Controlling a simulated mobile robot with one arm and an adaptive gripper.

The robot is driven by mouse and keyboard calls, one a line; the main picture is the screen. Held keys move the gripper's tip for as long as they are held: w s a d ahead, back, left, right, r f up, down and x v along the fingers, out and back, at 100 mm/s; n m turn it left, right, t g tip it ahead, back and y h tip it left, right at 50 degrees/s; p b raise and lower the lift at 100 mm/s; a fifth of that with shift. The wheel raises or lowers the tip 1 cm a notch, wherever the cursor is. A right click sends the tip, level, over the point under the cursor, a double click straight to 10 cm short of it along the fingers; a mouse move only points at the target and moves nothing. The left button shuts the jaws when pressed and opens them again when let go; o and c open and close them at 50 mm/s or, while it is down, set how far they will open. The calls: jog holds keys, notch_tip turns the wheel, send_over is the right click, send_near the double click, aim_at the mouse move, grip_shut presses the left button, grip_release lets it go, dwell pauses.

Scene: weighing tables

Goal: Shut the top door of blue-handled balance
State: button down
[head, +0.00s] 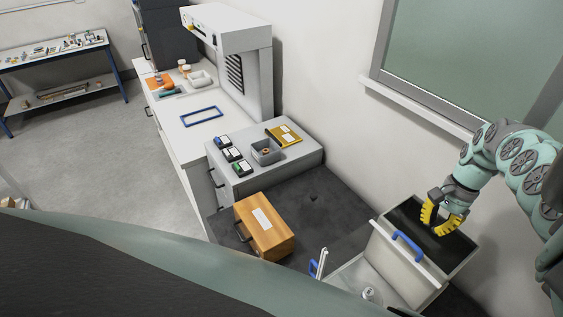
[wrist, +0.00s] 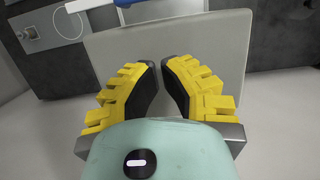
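The blue-handled balance stands at the lower right of the head view, with its white body (head: 393,273). Its top door (head: 460,252) looks like a dark panel with a pale front bar carrying a blue handle (head: 408,246). The door lies back from the chamber, whose inside shows from above. In the wrist view, the door's grey panel (wrist: 215,38) lies below the fingers, and part of the blue handle (wrist: 125,3) shows at the top edge. My gripper (head: 433,222) has yellow fingers, parted and empty (wrist: 163,75), over the panel behind the handle. I cannot tell whether they touch it.
A small metal piece (head: 369,293) shows inside the chamber. A second blue handle (head: 313,268) is at the balance's left side. A wooden box (head: 264,228) stands to the left on the dark tabletop (head: 325,205). The wall and window sill (head: 420,108) are close behind.

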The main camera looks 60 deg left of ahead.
aim_at(422, 235)
jog(key=s+p, duration=0.2)
jog(key=p, duration=0.1)
jog(key=shift+s+f, duration=0.2)
jog(key=shift+f, duration=0.05)
jog(key=shift+s+a+f+p, duration=0.1)
jog(key=shift+s+f+p, duration=0.35)
jog(key=shift+s+p, duration=0.35)
jog(key=shift+s, duration=0.15)
